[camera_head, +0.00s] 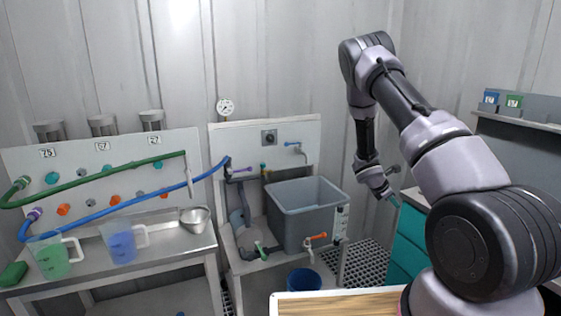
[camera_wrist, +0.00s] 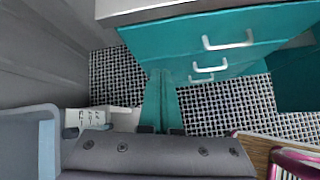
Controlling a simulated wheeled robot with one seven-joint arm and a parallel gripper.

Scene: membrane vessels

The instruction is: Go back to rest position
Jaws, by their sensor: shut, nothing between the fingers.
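My arm reaches up from the lower right in the head view and bends down at the wrist. My gripper (camera_head: 395,201) hangs in free air in front of the teal drawer cabinet (camera_head: 408,240), to the right of the grey tub (camera_head: 305,212). In the wrist view my gripper's teal fingers (camera_wrist: 160,82) are together and hold nothing. The floor grating lies below them, and the teal drawers (camera_wrist: 225,40) with white handles are beyond.
A bench on the left holds a jug with green liquid (camera_head: 54,258), a jug with blue liquid (camera_head: 122,245) and a metal bowl (camera_head: 195,219). A blue bucket (camera_head: 304,280) stands below the tub. A wooden top (camera_head: 335,303) is in front. The grating (camera_head: 368,262) looks clear.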

